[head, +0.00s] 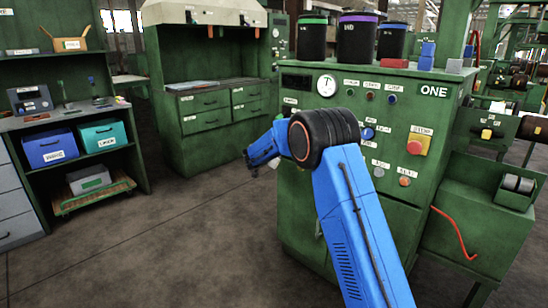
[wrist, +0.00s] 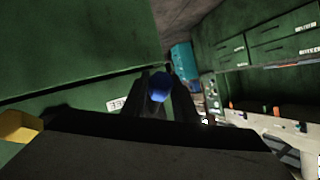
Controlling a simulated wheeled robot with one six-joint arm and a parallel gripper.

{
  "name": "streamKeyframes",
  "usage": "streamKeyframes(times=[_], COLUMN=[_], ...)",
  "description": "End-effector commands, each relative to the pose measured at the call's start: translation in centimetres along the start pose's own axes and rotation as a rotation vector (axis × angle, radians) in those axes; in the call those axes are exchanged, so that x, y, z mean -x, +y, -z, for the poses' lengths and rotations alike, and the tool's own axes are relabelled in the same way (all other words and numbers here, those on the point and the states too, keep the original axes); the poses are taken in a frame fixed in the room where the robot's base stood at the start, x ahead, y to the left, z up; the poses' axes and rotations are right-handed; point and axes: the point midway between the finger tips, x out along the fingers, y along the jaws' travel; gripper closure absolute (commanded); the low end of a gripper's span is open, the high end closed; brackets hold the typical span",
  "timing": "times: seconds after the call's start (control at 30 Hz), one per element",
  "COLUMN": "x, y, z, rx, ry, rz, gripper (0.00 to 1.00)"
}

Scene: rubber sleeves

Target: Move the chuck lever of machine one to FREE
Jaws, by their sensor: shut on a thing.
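Machine one (head: 435,110) is a green cabinet with a sign reading ONE, a round gauge, buttons and small label plates on its front. In the wrist view, my gripper (wrist: 168,82) has its dark fingers shut on a round blue knob (wrist: 159,88). I cannot tell from these frames whether this knob is the end of the chuck lever. A white label plate (wrist: 117,104) is on the green face beside it, too small to read. In the head view my blue arm crosses in front of the machine, and its end points left; the held knob cannot be made out there.
Lidded containers (head: 357,37) stand on top of the machine. A yellow box with a red button (head: 414,146) sits on its front, and a red curved bar (head: 453,231) sticks out lower right. A workbench with blue (head: 50,147) and teal bins is at left. Floor between is clear.

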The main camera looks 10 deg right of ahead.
Motion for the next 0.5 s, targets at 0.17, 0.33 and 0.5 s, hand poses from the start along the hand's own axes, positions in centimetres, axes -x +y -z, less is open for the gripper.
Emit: streamKeyframes(times=[0.17,0.33,0.5], x=[-0.05,-0.05,0.0], y=[0.06,0.06,0.05], z=[-0.14,-0.11,-0.06], rx=[0.004,0.003,0.002], ry=[-0.001,-0.001,-0.001], rz=[-0.001,-0.001,-0.001], gripper=[1.0,0.66,0.66])
